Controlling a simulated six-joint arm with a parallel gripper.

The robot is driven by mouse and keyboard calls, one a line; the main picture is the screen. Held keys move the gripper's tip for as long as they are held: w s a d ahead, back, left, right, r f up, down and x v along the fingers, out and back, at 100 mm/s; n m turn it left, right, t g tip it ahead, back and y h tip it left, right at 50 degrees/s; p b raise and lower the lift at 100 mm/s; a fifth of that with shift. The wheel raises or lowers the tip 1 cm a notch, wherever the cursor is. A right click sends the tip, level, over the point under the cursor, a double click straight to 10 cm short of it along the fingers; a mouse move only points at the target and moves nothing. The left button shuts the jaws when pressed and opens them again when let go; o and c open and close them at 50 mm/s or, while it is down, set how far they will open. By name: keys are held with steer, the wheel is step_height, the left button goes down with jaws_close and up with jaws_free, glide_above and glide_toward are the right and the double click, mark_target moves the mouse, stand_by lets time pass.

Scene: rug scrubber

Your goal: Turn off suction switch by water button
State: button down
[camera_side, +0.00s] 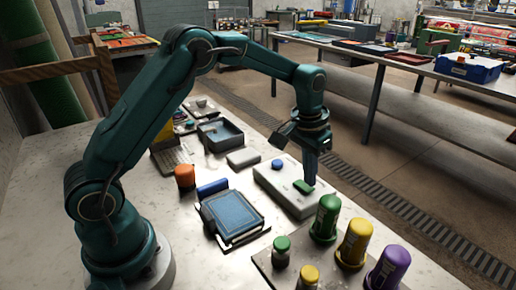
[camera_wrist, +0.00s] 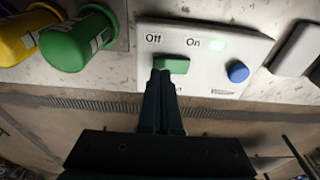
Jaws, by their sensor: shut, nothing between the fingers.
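A white control box (camera_side: 270,180) lies on the table and carries a green switch (camera_side: 301,187) and a round blue button (camera_side: 278,164). In the wrist view, the green switch (camera_wrist: 172,65) sits below the printed words "Off" and "On". The blue button (camera_wrist: 237,72) is to the right of the switch. My gripper (camera_side: 310,183) is shut and empty, pointing down over the switch. In the wrist view, my gripper's tips (camera_wrist: 160,76) overlap the switch's left, lower edge; contact cannot be told. The label below is partly hidden.
Green (camera_side: 325,217), yellow (camera_side: 354,243) and purple (camera_side: 388,268) bottles stand close to the box at the front right. A blue pad (camera_side: 232,212) lies to its left. A small grey box (camera_side: 242,158) lies behind.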

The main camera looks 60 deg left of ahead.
steer(key=shift+f, duration=0.65)
steer(key=shift+r, duration=3.55)
step_height(320, 180, up, 7)
steer(key=t, duration=0.2)
glide_above(308, 188)
steer(key=s, duration=0.3)
steer(key=s+r+t, duration=0.1)
steer(key=s+r, duration=0.3)
steer(key=s, duration=0.4)
steer(key=s+d+f, duration=0.1)
steer(key=s+f, duration=0.6)
steer(key=s, duration=0.4)
steer(key=shift+s+t, duration=0.3)
steer(key=shift+t, duration=0.1)
